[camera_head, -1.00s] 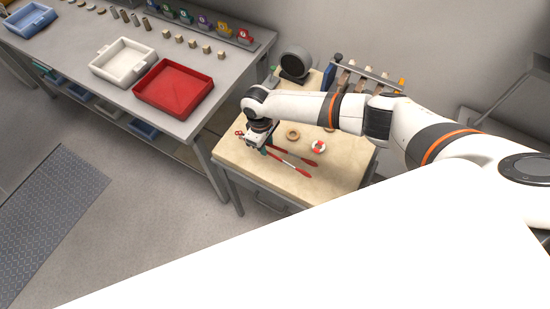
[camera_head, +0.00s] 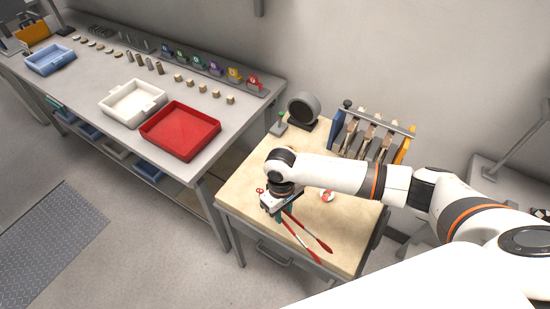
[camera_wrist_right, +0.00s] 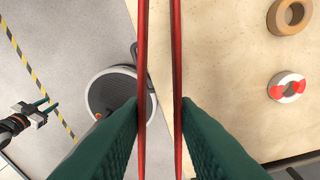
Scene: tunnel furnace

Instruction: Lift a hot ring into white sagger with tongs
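My right gripper (camera_head: 279,210) is over the small table, its green fingers shut on red tongs (camera_head: 305,235). In the right wrist view, the two red tong arms (camera_wrist_right: 177,60) run apart between the fingers. A white ring with red patches (camera_head: 327,196) lies flat on the table; it also shows in the wrist view (camera_wrist_right: 287,87). A brown ring (camera_wrist_right: 290,15) lies near it, hidden by my arm in the head view. A white tray (camera_head: 112,104), apparently the white sagger, stands on the long bench. My left gripper (camera_wrist_right: 46,106) shows small in the wrist view, fingers apart, empty.
A red tray (camera_head: 180,130) stands beside the white tray. Small blocks and coloured numbered holders (camera_head: 234,74) line the bench back. A rack of tools (camera_head: 372,135) and a dark round device (camera_head: 303,108) stand at the small table's back. A gap separates bench and table.

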